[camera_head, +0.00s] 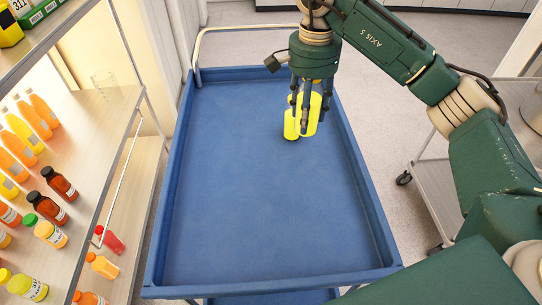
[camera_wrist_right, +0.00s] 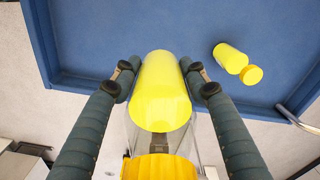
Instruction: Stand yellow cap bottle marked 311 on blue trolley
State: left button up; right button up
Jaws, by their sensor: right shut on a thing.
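My right gripper (camera_head: 309,95) points down over the far half of the blue trolley (camera_head: 240,190). It is shut on a yellow bottle (camera_head: 308,113), with its fingers on either side of the body. In the right wrist view the held bottle (camera_wrist_right: 162,95) lies between the fingers, with its yellow cap (camera_wrist_right: 158,167) nearest the camera. No number shows on it, so I cannot read the mark. A second yellow bottle (camera_head: 291,127) with a yellow cap is on the trolley beside it, also seen in the right wrist view (camera_wrist_right: 229,57). My left gripper is not in view.
A shelf (camera_head: 85,125) on the left holds several orange, yellow and red bottles, and a clear beaker (camera_head: 104,85). A grey cart (camera_head: 430,185) stands right of the trolley. The trolley has raised rims and a far handle (camera_head: 225,30); its near and middle floor is bare.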

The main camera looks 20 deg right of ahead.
jog(key=shift+m, duration=0.3)
notch_tip(320, 180, down, 16)
jog(key=shift+w+r+p, duration=0.1)
jog(key=shift+p, duration=0.55)
notch_tip(320, 180, down, 4)
jog(key=shift+f+p, duration=0.1)
jog(key=shift+p, duration=0.35)
jog(key=shift+d, duration=0.1)
jog(key=shift+f, duration=0.2)
jog(key=o, duration=1.4)
jog(key=shift+r, duration=0.1)
